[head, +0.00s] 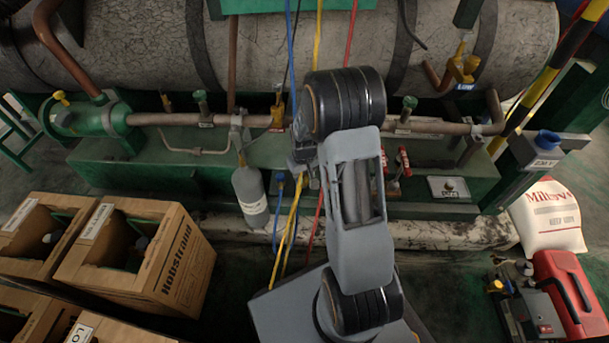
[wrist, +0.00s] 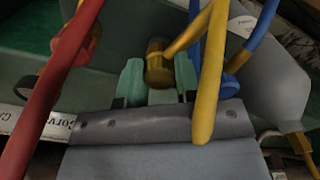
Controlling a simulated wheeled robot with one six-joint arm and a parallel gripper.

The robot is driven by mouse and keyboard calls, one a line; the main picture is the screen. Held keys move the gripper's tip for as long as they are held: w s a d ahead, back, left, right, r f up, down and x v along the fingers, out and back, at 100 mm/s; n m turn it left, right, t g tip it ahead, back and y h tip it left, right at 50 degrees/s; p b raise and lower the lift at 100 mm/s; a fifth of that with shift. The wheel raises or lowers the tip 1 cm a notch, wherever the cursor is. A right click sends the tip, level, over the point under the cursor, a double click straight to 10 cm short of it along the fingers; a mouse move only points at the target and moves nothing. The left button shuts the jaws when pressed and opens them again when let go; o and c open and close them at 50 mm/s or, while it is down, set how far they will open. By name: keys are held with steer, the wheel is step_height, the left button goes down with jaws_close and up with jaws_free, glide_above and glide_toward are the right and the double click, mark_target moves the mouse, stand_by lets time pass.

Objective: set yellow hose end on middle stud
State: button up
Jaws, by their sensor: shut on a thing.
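In the wrist view the yellow hose end (wrist: 158,66), a brass-coloured fitting with a yellow strap or hose piece across it, sits between the green fingertips of my gripper (wrist: 159,80). My gripper is shut on it. The yellow hose (wrist: 208,75) loops in front of the wrist camera. In the head view yellow hose (head: 290,228) hangs below the green bench. I cannot make out the middle stud in either view.
A red hose (wrist: 50,95) and a blue hose (wrist: 252,38) hang close beside my gripper. A copper pipe (head: 165,118) with several valves crosses the green bench (head: 120,160). A grey cylinder (head: 250,192) hangs left of my arm. Cardboard boxes (head: 185,262) stand at lower left.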

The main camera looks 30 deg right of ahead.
steer(key=shift+f, duration=0.25)
steer(key=o, duration=1)
steer(key=s+a+r+t+p, duration=0.1)
steer(key=s+a+r+p, duration=0.1)
steer(key=r+p, duration=0.85)
steer(key=s+a+r+p, duration=0.2)
steer(key=r+p, duration=0.3)
steer(key=r, duration=1.1)
steer(key=s+a+r+t+p, duration=0.1)
steer(key=s+a+r+p, duration=0.15)
steer(key=r+p, duration=0.8)
steer(key=shift+t, duration=0.8)
steer(key=a+p+v, duration=0.1)
steer(key=p+v, duration=0.2)
steer(key=v, duration=0.5)
steer(key=s+a+p+v, duration=0.1)
steer(key=p+v, duration=0.3)
steer(key=v, duration=0.3)
steer(key=s+a+p+v, duration=0.1)
steer(key=p+v, duration=0.3)
steer(key=v, duration=0.4)
steer(key=shift+s, duration=0.25)
